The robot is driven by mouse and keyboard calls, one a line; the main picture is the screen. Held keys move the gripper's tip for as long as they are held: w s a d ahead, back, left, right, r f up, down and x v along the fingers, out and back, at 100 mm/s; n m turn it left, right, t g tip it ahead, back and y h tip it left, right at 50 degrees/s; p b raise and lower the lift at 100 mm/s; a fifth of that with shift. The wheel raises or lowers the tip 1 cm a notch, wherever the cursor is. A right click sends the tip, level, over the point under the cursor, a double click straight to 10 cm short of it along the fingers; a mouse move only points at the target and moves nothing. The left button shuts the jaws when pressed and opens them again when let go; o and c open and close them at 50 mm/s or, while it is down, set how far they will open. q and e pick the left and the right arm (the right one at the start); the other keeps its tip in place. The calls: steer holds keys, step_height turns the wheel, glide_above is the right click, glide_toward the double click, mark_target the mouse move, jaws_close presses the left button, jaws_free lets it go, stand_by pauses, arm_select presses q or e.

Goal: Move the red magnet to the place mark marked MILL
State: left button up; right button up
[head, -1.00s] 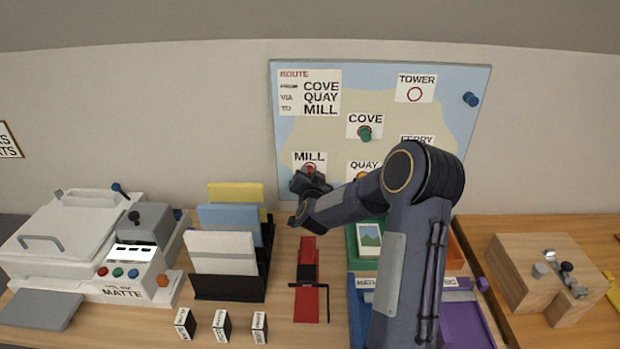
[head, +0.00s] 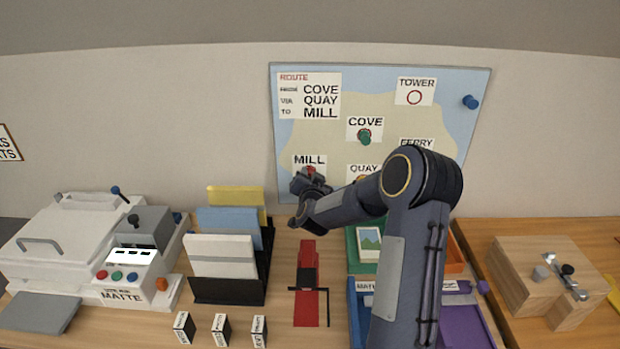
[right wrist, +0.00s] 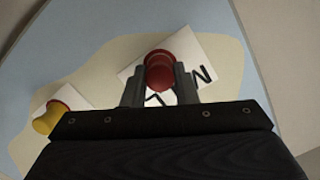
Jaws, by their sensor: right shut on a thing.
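The red magnet (right wrist: 159,72) is between the fingers of my right gripper (right wrist: 160,88), which is shut on it. In the right wrist view it lies over the white MILL card (right wrist: 196,48). In the head view the right gripper (head: 311,182) is at the lower left of the map board, just below the word MILL (head: 309,160), with a bit of the red magnet (head: 311,170) showing. The MILL ring is hidden, and I cannot tell whether the magnet touches the board. My left gripper is not in view.
The map board (head: 400,75) stands at the wall. A green magnet (head: 364,137) is at COVE, a yellow magnet (right wrist: 45,121) sits by a neighbouring card, and a blue magnet (head: 470,102) is at the upper right. Below stand a folder rack (head: 230,291) and a red strip (head: 307,255).

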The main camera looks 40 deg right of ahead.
steer(key=o, duration=0.8)
steer(key=shift+o, duration=0.2)
steer(key=f+b+v, duration=0.1)
steer(key=b+v, duration=0.1)
steer(key=v, duration=0.5)
steer(key=shift+a, duration=0.2)
steer(key=shift+w, duration=0.1)
stand_by(0.6)
